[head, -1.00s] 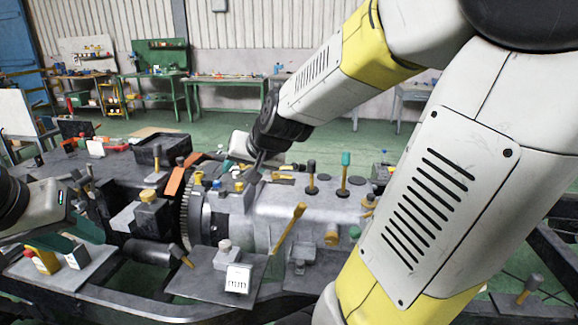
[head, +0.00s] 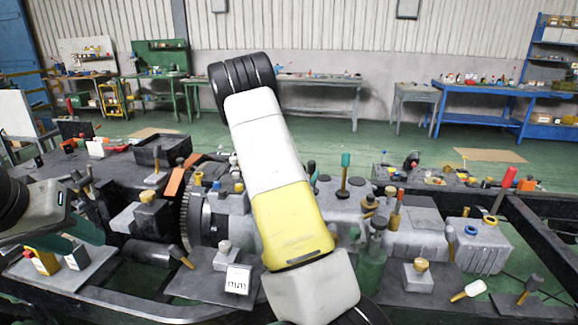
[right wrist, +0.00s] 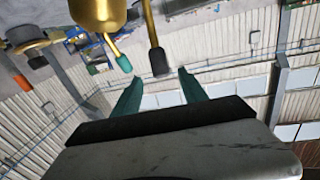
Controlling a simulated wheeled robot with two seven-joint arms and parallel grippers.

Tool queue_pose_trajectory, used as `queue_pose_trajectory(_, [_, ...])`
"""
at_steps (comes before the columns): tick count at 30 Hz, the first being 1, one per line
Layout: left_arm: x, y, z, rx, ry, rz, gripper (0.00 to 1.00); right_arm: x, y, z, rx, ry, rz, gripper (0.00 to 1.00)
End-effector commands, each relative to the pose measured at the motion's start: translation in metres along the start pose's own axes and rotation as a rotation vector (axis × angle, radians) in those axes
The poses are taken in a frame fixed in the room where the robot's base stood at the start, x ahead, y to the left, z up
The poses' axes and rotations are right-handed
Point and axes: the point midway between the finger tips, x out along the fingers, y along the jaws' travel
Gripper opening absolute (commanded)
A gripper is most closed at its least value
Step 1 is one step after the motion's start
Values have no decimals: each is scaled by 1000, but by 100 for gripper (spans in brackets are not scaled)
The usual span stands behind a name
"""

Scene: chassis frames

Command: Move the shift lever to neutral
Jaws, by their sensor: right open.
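Two levers rise from the grey gearbox housing in the head view: one with a teal knob (head: 345,160), one with a dark knob (head: 311,166) beside my right arm. I cannot tell which is the shift lever. In the right wrist view, a brass lever with a dark tip (right wrist: 159,62) lines up with the gap between my right gripper's teal fingers (right wrist: 160,88). The gripper is open and seems not to touch it. A teal-tipped brass lever (right wrist: 124,64) is left of it.
A small white marked plate (head: 238,279) stands at the front of the chassis, near a pale knob (head: 225,247). A toothed flywheel (head: 187,215) is left of the housing. More handles and knobs crowd the right side. Workbenches stand far behind.

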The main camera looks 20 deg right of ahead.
Motion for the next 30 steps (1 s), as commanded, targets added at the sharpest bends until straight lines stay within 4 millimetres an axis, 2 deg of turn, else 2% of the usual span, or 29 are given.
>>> queue_pose_trajectory(13, [0, 0, 0, 0, 0, 0, 36, 64, 1, 0, 0, 1, 1, 50])
queue_pose_trajectory(18, [0, 0, 0, 0, 0, 0, 36, 74, 0, 0, 0, -1, -1, 50])
queue_pose_trajectory(25, [0, 0, 0, 0, 0, 0, 36, 74, 0, 0, 0, -1, -1, 50])
queue_pose_trajectory(26, [0, 0, 0, 0, 0, 0, 36, 74, 0, 0, 0, -1, -1, 46])
queue_pose_trajectory(30, [0, 0, 0, 0, 0, 0, 36, 74, 0, 0, 0, -1, -1, 19])
